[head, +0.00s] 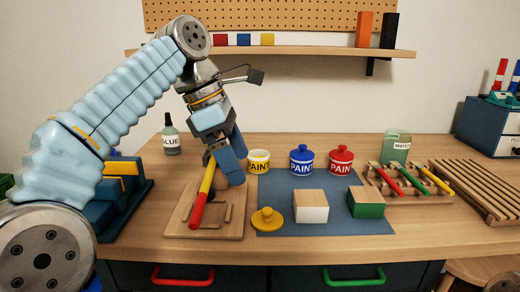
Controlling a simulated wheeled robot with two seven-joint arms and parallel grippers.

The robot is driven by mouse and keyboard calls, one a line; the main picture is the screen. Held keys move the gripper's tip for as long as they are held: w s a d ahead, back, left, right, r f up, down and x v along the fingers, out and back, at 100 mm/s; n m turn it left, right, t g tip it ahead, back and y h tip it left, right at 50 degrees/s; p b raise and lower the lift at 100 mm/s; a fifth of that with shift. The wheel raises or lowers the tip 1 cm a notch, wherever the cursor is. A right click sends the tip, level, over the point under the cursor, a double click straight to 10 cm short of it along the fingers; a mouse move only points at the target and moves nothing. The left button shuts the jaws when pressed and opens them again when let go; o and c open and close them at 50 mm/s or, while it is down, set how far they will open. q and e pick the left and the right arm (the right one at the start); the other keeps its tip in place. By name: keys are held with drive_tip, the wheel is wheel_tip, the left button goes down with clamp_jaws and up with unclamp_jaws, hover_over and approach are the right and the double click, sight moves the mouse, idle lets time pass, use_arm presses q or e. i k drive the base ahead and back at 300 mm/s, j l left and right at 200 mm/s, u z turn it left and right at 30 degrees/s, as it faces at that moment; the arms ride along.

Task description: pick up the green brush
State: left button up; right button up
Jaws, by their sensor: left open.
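The green brush (411,179) lies slanted on a wooden rack (398,198) at the right of the table, between a red brush (388,180) and a yellow brush (437,180). My left gripper (223,168) is open over a wooden board (180,214) at the left of the table, far to the left of the green brush. A yellow stick with a red end (203,195) slants at the gripper's fingers; I cannot tell whether it touches them. My right gripper is not in view.
Paint pots in yellow (258,161), blue (302,160) and red (341,161) stand along a blue mat (290,228). A white-sided block (311,206), a green-sided block (366,202) and a yellow lid (267,220) sit on the mat. The water container (396,147) stands behind the rack.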

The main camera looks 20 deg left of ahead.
sight(417, 184)
drive_tip(key=k, duration=1)
